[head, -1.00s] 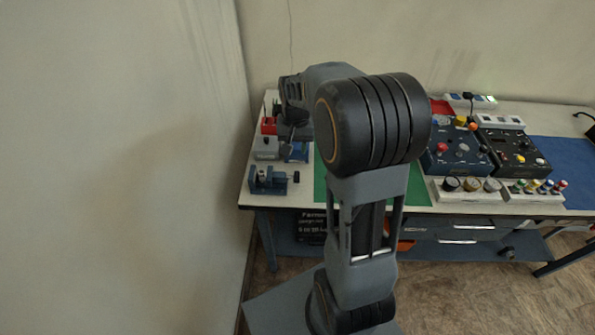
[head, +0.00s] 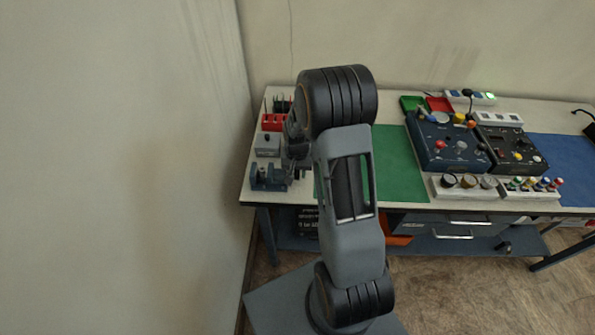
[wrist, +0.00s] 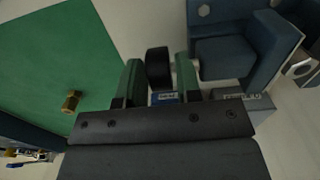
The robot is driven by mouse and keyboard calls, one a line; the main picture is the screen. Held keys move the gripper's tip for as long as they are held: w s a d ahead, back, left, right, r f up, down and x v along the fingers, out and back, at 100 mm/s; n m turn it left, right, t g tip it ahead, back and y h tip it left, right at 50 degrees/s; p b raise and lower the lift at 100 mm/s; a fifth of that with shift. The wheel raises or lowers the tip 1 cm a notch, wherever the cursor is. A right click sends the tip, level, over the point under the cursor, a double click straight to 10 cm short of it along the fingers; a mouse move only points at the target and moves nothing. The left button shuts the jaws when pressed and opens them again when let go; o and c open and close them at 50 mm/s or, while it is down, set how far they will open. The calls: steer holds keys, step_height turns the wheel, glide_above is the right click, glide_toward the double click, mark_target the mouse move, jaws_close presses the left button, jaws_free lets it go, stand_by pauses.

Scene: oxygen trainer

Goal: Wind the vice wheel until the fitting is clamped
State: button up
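The blue vice (head: 268,178) stands at the left front corner of the bench. It also shows at the upper right of the wrist view (wrist: 262,48). Its black wheel (wrist: 158,66) faces my gripper. My gripper (wrist: 158,82) is open, with one green-padded finger on each side of the wheel. A gap shows at the left finger; contact at the right one is unclear. A small brass piece (wrist: 72,101) lies on the green mat, apart from the vice. A grey-brown part with a round hole (wrist: 302,70) shows at the vice's far end; I cannot tell whether it is clamped.
A grey box (head: 266,145) and a red rack (head: 272,122) stand behind the vice. The green mat (head: 400,165) to the right is mostly clear. Control panels (head: 445,145) stand further right. A wall rises close to the bench's left side.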

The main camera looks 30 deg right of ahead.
steer(key=shift+f, duration=0.2)
steer(key=shift+c, duration=0.5)
jaws_close()
steer(key=shift+w+d+g+y+p, duration=0.15)
steer(key=shift+g+y+p, duration=0.45)
steer(key=shift+g, duration=0.4)
steer(key=g, duration=0.1)
steer(key=g+y, duration=0.1)
steer(key=shift+w+f+g, duration=0.1)
steer(key=shift+w+g, duration=0.05)
steer(key=shift+g, duration=0.15)
steer(key=g+y+b, duration=0.1)
steer(key=g, duration=0.1)
steer(key=shift+f+g+y, duration=0.15)
steer(key=shift+g+y, duration=0.25)
steer(key=shift+d+g+y+b, duration=0.1)
steer(key=shift+g+y+b, duration=0.55)
steer(key=shift+g, duration=0.35)
